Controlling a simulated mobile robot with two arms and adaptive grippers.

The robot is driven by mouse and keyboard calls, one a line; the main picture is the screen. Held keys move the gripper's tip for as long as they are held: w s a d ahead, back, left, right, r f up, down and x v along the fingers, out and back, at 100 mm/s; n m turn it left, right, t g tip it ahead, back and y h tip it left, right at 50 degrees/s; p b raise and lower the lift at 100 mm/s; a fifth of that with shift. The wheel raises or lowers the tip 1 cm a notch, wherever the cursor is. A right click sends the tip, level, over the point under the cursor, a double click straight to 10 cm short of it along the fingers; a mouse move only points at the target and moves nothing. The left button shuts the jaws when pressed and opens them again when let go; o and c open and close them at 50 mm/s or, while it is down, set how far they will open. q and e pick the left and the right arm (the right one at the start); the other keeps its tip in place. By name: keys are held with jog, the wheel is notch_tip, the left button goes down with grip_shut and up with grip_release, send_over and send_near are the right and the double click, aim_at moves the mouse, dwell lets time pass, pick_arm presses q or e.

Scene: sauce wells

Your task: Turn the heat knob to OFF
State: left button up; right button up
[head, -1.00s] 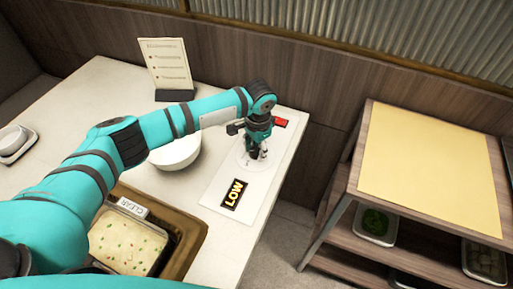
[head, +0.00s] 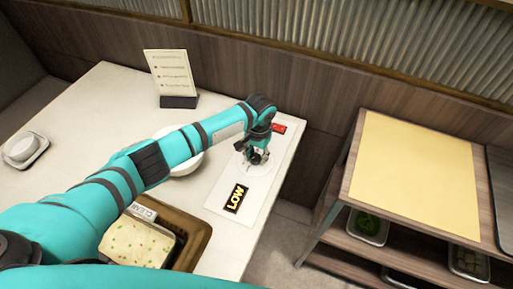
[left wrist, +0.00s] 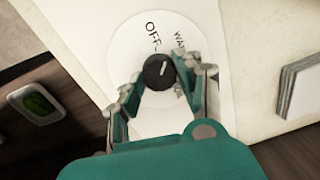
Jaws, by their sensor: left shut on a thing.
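The heat knob (left wrist: 159,71) is small, round and black with a white pointer line. It sits at the middle of a white round dial (left wrist: 127,62) marked "OFF" and "WA…". The pointer line points up and slightly right in the left wrist view, between those two marks. My left gripper (left wrist: 161,82) is shut on the knob, one finger on each side. In the head view my left gripper (head: 257,157) is over the dial and mostly hides the knob. My right gripper is not in view.
A red label (head: 279,128) lies behind the dial. A white bowl (head: 190,164) is partly behind my left arm. A menu stand (head: 170,75) is at the back and a food tray (head: 195,235) at the front. A shelf unit (head: 410,180) stands to the right.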

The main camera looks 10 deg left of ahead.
aim_at(258, 156)
pick_arm(q)
jog(key=n+p, duration=0.2)
jog(key=shift+r+n, duration=0.2)
jog(key=shift+n, duration=0.1)
jog(key=shift+f+n+p, duration=0.15)
jog(key=shift+n+p, duration=0.75)
jog(key=shift+n, duration=0.3)
jog(key=o, duration=1.1)
jog(key=shift+o, duration=0.2)
notch_tip(258, 156, up, 12)
jog(key=shift+d, duration=0.25)
jog(key=shift+f, duration=0.15)
